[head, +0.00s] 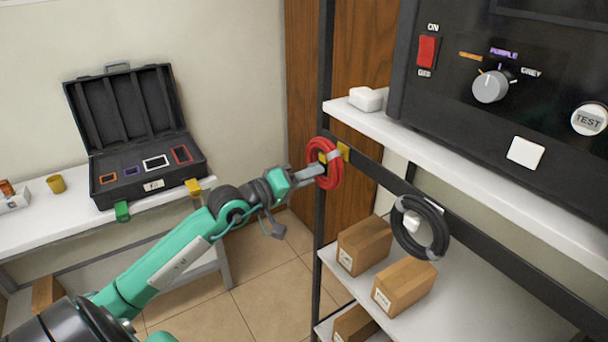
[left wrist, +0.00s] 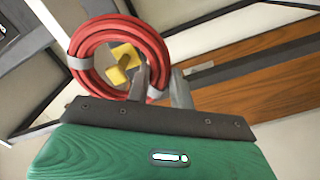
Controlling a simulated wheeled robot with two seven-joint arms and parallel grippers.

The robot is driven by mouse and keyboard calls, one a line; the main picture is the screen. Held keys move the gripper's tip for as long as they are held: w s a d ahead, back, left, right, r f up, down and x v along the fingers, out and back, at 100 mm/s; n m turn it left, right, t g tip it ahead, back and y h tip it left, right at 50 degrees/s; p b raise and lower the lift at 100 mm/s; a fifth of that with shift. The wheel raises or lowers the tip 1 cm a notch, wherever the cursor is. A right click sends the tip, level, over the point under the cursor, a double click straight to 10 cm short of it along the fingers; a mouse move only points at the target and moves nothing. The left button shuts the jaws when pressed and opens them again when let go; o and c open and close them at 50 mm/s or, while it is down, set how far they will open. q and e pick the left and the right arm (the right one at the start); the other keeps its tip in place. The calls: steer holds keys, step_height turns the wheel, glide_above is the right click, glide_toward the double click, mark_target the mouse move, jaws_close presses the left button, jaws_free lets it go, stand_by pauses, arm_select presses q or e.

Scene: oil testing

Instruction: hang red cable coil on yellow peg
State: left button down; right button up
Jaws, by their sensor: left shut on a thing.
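The red cable coil (head: 312,152) is at the shelf's dark front rail, with pale bands around it. My left gripper (head: 318,170) is shut on the lower part of the coil's ring and holds it upright. The yellow peg (head: 343,151) is on the rail; a yellow part also shows inside the coil's opening. In the left wrist view the peg (left wrist: 122,62) shows within the ring of the coil (left wrist: 88,42), and the fingers (left wrist: 160,85) grip the ring's right side. The peg appears to reach into the opening; its exact depth is unclear. My right gripper is out of view.
A black cable coil (head: 430,250) hangs on the same rail to the right. Cardboard boxes (head: 364,246) stand on the lower shelf. A black control panel (head: 540,90) is on the upper shelf. An open black case (head: 140,140) is on the left table.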

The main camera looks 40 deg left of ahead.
arm_select(q)
steer(key=shift+w+d+r+p, duration=0.1)
steer(key=shift+w+d+p, duration=0.15)
steer(key=shift+w, duration=0.3)
steer(key=shift+w+d, duration=0.1)
steer(key=shift+w, duration=0.15)
steer(key=shift+w+f+b, duration=0.15)
steer(key=shift+f+b, duration=0.2)
steer(key=shift+f, duration=0.05)
steer(key=shift+w+d+f, duration=0.1)
steer(key=shift+w+d, duration=0.05)
steer(key=shift+w+f+b, duration=0.15)
steer(key=shift+w+b, duration=0.05)
steer(key=shift+b, duration=0.4)
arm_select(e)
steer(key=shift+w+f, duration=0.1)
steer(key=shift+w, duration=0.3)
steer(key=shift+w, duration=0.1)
